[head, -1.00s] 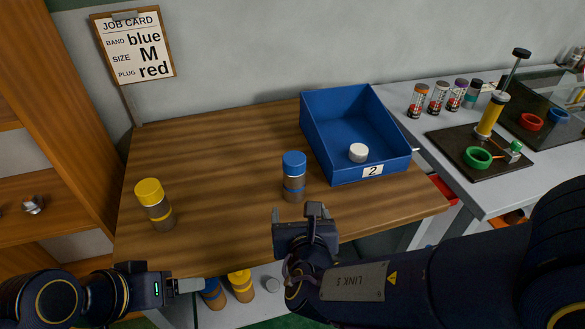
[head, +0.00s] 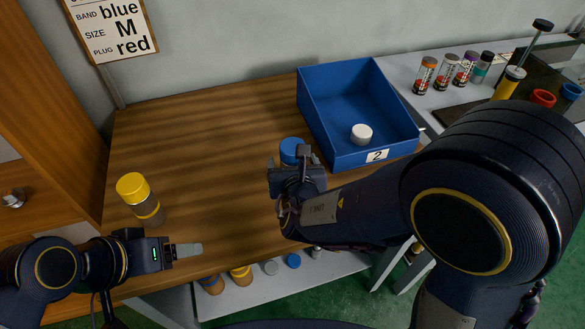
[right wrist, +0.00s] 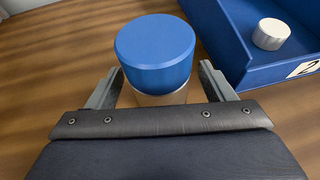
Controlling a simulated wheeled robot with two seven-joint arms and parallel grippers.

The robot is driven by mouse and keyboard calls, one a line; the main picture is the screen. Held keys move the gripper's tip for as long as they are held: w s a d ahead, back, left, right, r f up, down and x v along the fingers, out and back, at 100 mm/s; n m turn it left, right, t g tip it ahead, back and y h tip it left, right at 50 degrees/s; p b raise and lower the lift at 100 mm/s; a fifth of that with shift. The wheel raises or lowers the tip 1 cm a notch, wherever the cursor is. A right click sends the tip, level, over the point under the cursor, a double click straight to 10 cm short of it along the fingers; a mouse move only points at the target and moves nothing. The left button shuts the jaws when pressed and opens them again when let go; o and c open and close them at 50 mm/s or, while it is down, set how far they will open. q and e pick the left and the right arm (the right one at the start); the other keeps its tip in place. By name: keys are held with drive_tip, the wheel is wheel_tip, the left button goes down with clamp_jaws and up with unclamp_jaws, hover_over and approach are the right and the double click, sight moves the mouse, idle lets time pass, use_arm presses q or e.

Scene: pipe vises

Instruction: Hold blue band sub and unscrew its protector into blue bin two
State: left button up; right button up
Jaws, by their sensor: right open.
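The blue band sub, topped by its blue protector (head: 292,150), stands upright on the wooden bench; it also shows in the right wrist view (right wrist: 155,52). My right gripper (right wrist: 157,82) is open, with its two fingers on either side of the sub's grey body just below the protector. In the head view my right gripper (head: 298,172) hides most of the sub's body. The blue bin two (head: 316,128) stands just right of the sub, with a white cap (head: 361,134) inside. My left gripper (head: 190,250) is at the bench's front left, away from the sub; its jaw gap is unclear.
A yellow-capped sub (head: 134,188) stands on the left of the bench. A job card (head: 115,28) reading blue, M, red hangs on the wall. Several small bottles (head: 465,68) stand on the grey table at right. The bench's middle is clear.

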drive_tip(key=shift+w+f, duration=0.1)
drive_tip(key=shift+w, duration=0.2)
drive_tip(key=c, duration=1.3)
drive_tip(key=shift+c, duration=0.8)
